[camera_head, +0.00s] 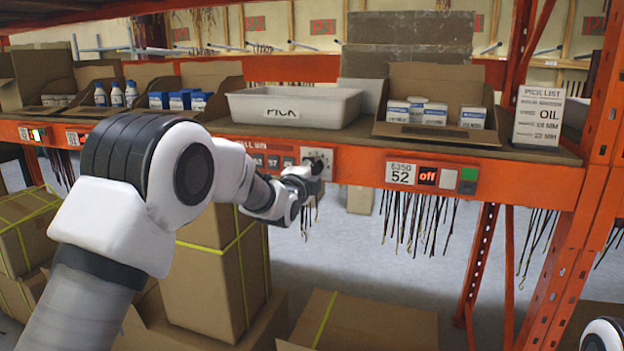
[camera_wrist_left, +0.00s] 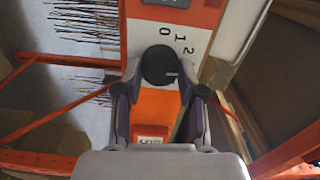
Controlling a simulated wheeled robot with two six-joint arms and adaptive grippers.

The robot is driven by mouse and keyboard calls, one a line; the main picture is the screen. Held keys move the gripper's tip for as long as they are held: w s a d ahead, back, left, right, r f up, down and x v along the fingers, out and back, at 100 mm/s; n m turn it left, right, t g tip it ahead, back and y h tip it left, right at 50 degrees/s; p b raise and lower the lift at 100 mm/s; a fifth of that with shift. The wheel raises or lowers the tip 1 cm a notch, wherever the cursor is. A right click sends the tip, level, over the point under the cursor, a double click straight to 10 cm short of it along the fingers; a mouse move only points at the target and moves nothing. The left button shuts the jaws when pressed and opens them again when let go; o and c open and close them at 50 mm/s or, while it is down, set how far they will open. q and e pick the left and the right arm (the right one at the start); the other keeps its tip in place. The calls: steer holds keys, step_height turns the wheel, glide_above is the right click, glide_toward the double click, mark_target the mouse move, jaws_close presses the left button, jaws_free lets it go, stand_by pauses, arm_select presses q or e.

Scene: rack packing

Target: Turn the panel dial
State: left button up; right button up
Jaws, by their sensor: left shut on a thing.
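The panel dial (camera_wrist_left: 159,64) is a round black knob on a white plate (camera_wrist_left: 199,30) marked 0, 1 and 2. A small light mark shows on its right side in the left wrist view; which number it indicates I cannot tell. My left gripper (camera_wrist_left: 160,70) has its fingers on both sides of the dial and is shut on it. In the head view the white plate (camera_head: 318,154) sits on the orange beam, and my left gripper (camera_head: 314,170) covers the dial there. My right gripper is out of view.
Above the beam (camera_head: 360,172) stand a white PICK tray (camera_head: 291,91) and a carton of small boxes (camera_head: 436,78). A label unit reading 52 and "off" (camera_head: 428,177) is to the right. Dark ties hang below; taped cartons (camera_head: 212,270) stand beneath my left arm.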

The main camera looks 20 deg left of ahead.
arm_select(q)
steer(key=shift+r+m, duration=0.1)
steer(key=shift+m, duration=0.4)
steer(key=o, duration=0.9)
steer(key=shift+c, duration=0.2)
steer(key=shift+o, duration=1.3)
steer(key=shift+d, duration=0.15)
steer(key=s, duration=1.2)
steer(key=shift+a, duration=0.2)
